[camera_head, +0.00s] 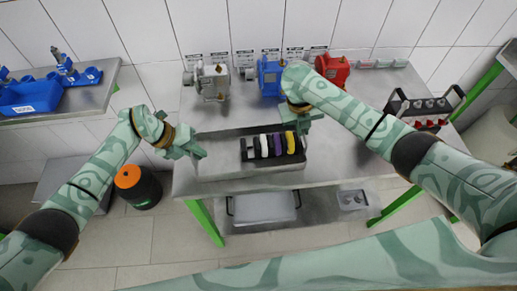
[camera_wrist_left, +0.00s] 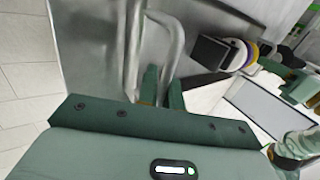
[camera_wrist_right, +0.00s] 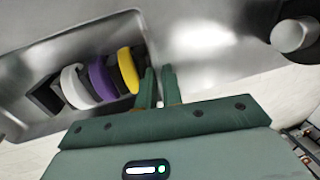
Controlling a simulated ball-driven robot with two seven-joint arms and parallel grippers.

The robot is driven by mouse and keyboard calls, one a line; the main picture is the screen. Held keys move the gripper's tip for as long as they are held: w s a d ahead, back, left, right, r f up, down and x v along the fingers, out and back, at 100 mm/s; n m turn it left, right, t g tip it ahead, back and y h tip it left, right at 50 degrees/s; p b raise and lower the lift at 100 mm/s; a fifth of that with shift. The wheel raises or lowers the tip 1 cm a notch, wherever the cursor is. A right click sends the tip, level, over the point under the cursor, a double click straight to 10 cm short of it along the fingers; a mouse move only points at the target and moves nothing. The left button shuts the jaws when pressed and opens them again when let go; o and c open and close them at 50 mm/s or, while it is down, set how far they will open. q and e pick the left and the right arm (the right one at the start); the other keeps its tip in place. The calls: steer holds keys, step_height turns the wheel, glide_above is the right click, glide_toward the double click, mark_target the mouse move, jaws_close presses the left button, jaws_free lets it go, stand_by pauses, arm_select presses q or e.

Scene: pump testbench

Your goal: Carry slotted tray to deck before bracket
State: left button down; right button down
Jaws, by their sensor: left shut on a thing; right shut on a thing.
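The slotted tray (camera_head: 222,172) is a grey metal tray with a black slotted part holding white, purple and yellow discs. It is at the front of the steel deck (camera_head: 345,163); I cannot tell whether it touches the deck. My left gripper (camera_head: 200,153) is shut on its left end, and the left wrist view shows the fingers (camera_wrist_left: 163,88) at a bent metal rim or handle. My right gripper (camera_head: 303,122) is shut on its right end; the right wrist view shows the fingers (camera_wrist_right: 158,82) at the rim beside the yellow disc. I cannot single out the bracket for sure.
A grey pump (camera_head: 212,82), a blue pump (camera_head: 268,76) and a red pump (camera_head: 333,68) stand along the back. A black rack (camera_head: 425,108) stands at the right. A blue bin (camera_head: 30,95) is on the left bench. The deck right of the tray is clear.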

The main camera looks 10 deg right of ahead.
steer(key=shift+w+d+r, duration=0.1)
steer(key=shift+r, duration=0.05)
